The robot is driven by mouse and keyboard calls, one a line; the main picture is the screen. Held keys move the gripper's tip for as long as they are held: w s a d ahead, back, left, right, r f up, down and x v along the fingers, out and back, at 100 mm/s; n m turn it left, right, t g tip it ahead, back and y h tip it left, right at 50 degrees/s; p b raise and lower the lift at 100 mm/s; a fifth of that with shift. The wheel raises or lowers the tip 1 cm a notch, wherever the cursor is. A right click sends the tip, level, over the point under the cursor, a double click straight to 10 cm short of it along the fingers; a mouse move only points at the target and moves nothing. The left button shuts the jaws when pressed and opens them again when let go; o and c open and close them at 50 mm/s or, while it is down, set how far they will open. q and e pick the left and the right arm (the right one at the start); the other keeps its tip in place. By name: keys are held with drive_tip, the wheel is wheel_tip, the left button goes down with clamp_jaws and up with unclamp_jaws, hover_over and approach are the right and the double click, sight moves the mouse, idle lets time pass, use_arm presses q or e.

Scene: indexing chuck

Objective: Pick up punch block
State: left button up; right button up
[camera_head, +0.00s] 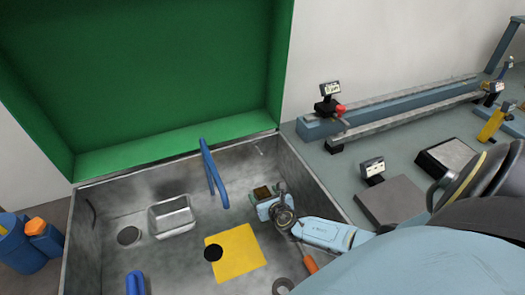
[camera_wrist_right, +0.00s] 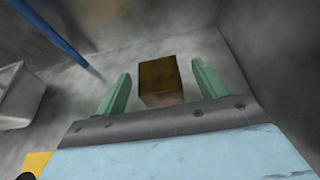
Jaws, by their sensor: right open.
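The punch block appears to be the small brown block (camera_wrist_right: 158,80) in the right wrist view. It stands on the grey metal floor between the two green fingers of my right gripper (camera_wrist_right: 160,90), with a gap on each side. The fingers are open and do not visibly touch it. In the head view the brown block (camera_head: 262,192) is near the right side of the metal basin, with my right gripper (camera_head: 266,203) over it, partly hiding it. My left gripper is not in view.
The metal basin (camera_head: 100,245) also holds a small metal tray (camera_head: 172,217), a yellow sheet (camera_head: 236,255) with a black disc (camera_head: 213,253), and an upright blue bar (camera_head: 213,172) close left of the block. A green lid (camera_head: 140,75) rises behind. An orange-handled tool (camera_head: 310,264) lies near my arm.

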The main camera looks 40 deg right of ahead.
sight(263, 193)
drive_tip(key=b+x, duration=0.1)
drive_tip(key=x, duration=0.2)
drive_tip(key=shift+w+f, duration=0.15)
drive_tip(key=shift+w, duration=0.15)
clamp_jaws()
idle(0.3)
